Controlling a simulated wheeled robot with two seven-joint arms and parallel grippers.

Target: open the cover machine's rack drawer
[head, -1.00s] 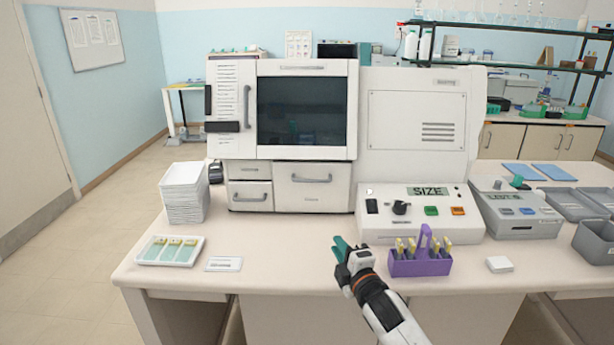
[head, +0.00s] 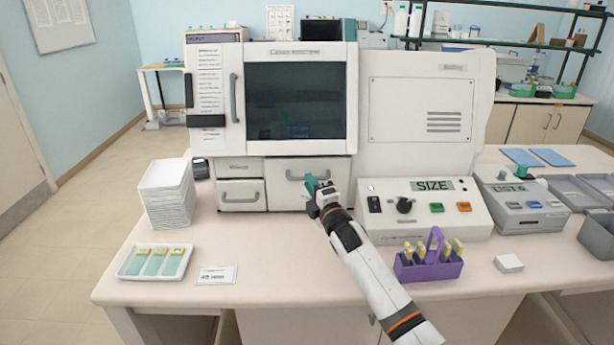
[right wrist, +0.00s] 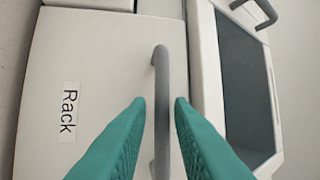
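The cover machine (head: 270,52) is a white cabinet with a dark window on the table. Its rack drawer (head: 283,197) is the wide lower front with a grey bar handle (head: 295,177), and it looks shut. In the right wrist view the drawer front (right wrist: 95,60) bears a "Rack" label (right wrist: 68,111). My right gripper (head: 316,184) is at the handle's right part. In the right wrist view its teal fingers (right wrist: 161,105) are open, one on each side of the handle bar (right wrist: 162,80), with gaps visible. My left gripper is not in view.
A smaller drawer (head: 238,195) is left of the rack drawer. A purple carrier (head: 428,267) with slides and a control panel (head: 430,210) stand to the right. A white slide tray (head: 128,265) and stacked trays (head: 168,195) are on the left. The table's front middle is clear.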

